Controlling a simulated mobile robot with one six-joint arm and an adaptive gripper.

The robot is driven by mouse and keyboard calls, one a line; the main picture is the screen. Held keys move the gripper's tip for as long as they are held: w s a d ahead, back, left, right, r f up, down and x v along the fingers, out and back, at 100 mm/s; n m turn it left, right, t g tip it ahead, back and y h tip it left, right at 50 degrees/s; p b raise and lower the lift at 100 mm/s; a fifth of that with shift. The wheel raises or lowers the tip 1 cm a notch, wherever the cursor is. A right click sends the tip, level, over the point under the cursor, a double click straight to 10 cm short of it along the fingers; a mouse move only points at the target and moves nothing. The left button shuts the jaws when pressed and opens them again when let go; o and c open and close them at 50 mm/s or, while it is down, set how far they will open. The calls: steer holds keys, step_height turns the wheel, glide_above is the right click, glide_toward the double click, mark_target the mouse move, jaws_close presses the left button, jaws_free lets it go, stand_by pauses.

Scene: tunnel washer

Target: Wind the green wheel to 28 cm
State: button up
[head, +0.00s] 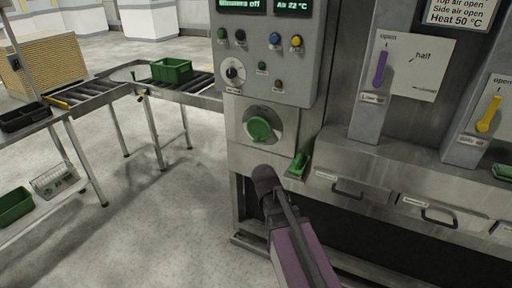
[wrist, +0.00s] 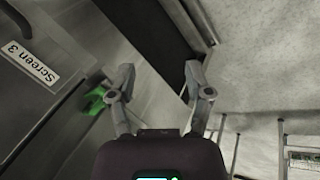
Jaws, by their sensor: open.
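The green wheel (head: 259,128) is a round knob on a pale plate on the front of the grey machine, below the button panel. My gripper (wrist: 158,75) shows in the wrist view with its two fingers apart and nothing between them. In the head view its fingers are hidden behind my arm, which reaches up to just below the wheel. A green part (wrist: 96,100) shows beside the left finger in the wrist view; I cannot tell whether it is the wheel. No centimetre reading is legible.
A green fitting (head: 299,165) sits right of the wheel on the machine front. Drawers with dark handles (head: 348,191) line the lower right. Purple (head: 381,69) and yellow (head: 488,115) levers stand above them. A roller conveyor (head: 95,89) with a green crate (head: 172,70) is left; open floor lies between.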

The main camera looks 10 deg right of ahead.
steer(key=w+f+n+t+h+b, duration=0.1)
steer(key=w+n+t+h+b, duration=0.25)
steer(key=w, duration=0.55)
steer(key=n+t+h+b, duration=0.3)
steer(key=n+t+b, duration=0.6)
steer(key=n, duration=0.2)
glide_toward(255, 142)
steer(key=v, duration=0.2)
steer(key=shift+a+r+y, duration=0.1)
steer(key=shift+r+y, duration=0.15)
steer(key=shift+r, duration=0.05)
steer(key=shift+w, duration=0.1)
steer(key=x, duration=1.3)
steer(key=shift+w+d+f, duration=0.2)
steer(key=shift+d, duration=0.1)
jaws_close()
steer(key=shift+d, duration=0.1)
